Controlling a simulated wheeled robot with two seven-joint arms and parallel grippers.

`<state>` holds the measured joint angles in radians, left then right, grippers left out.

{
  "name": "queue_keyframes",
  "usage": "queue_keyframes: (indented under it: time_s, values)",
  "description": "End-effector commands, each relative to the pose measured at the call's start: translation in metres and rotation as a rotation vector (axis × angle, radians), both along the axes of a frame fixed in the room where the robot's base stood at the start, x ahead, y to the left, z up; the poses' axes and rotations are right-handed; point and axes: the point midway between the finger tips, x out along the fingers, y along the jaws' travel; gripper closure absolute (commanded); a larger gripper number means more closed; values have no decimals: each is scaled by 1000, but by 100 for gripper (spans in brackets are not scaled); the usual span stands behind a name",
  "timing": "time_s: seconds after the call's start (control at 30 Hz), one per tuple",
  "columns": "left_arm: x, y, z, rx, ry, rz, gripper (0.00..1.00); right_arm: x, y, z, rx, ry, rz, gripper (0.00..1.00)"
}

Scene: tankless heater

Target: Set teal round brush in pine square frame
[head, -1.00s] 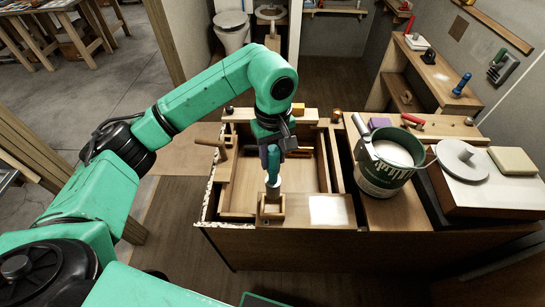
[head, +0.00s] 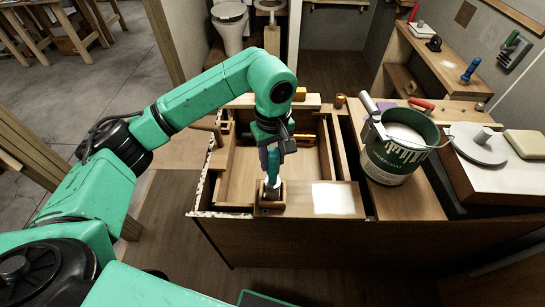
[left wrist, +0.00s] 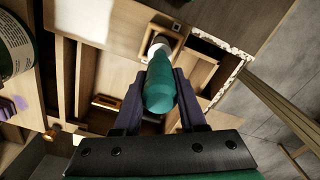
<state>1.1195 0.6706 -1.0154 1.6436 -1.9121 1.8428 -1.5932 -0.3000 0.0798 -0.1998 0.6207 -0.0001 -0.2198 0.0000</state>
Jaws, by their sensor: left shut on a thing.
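The teal round brush (head: 273,163) is upright in my left gripper (head: 272,150), with its handle between the fingers and its pale end down. The gripper is shut on it; in the left wrist view the dark fingers (left wrist: 160,98) flank the teal handle (left wrist: 160,85). The pine square frame (head: 268,208) is a small wooden holder at the near edge of the wooden counter, directly below the brush. The brush's lower end is at the frame's opening and seems to be inside it; exact depth is hidden. The frame (left wrist: 172,38) also shows in the left wrist view. My right gripper is out of view.
A green paint bucket (head: 388,160) stands to the right. A pale round disc (head: 478,147) and a beige block (head: 524,144) lie farther right. A recessed wooden tray (head: 240,175) with raised walls lies behind the frame. A pale square patch (head: 333,198) beside the frame is clear.

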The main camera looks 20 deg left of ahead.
Motion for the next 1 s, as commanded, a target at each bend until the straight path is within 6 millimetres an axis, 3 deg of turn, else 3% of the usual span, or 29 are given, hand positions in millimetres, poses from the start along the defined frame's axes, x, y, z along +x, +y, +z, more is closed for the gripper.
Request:
queue_keyframes:
  time_s: [0.67,0.7,0.8,1.0]
  values:
    - [0,0,-10,0,0,0,100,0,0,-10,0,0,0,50]
    - [0,0,-10,0,0,0,56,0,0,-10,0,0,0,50]
    - [0,0,-9,0,0,0,25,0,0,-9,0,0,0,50]
    - [0,0,-9,0,0,0,25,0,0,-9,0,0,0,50]
